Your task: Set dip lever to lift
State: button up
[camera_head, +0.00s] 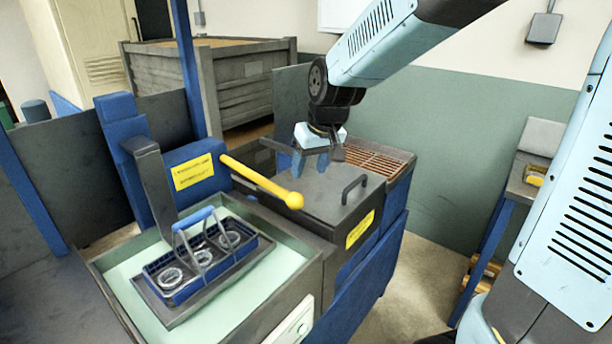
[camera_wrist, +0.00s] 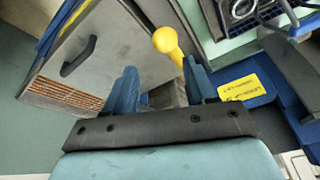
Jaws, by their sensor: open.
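The dip lever (camera_head: 262,183) is a yellow bar with a round ball at its free end. It reaches out from the blue housing above the tank and points to the right. In the wrist view the lever's ball (camera_wrist: 165,40) shows just beyond and between my fingers. My gripper (camera_head: 312,165) is open and empty, above the grey lid and to the right of and behind the ball. The lever's pivot end is partly hidden in the wrist view.
A blue basket (camera_head: 208,262) with several rings sits on a plate over the tank (camera_head: 262,295). The grey lid (camera_head: 330,200) has a black handle (camera_head: 353,188). A wooden crate (camera_head: 240,80) stands behind. A bench (camera_head: 520,185) is at the right, with open floor before it.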

aim_at(300, 195)
jog(key=w+d+r+m+g+y, duration=0.1)
jog(key=m, duration=0.2)
jog(key=w+d+r+m+g+y, duration=0.1)
jog(key=d+m, duration=0.1)
jog(key=m, duration=0.2)
jog(key=w+d+r+m+y, duration=0.1)
jog(key=d+m, duration=0.1)
jog(key=m, duration=0.2)
jog(key=shift+w+d+r+g, duration=0.15)
jog(key=shift+d+r+g, duration=0.1)
jog(key=shift+g, duration=0.15)
jog(key=c, duration=0.7)
jog(key=shift+w+d+r+m+y, duration=0.15)
jog(key=shift+r+m+y, duration=0.15)
jog(key=shift+m, duration=0.4)
grip_shut()
jog(key=x, duration=1.4)
jog(key=shift+s, duration=0.2)
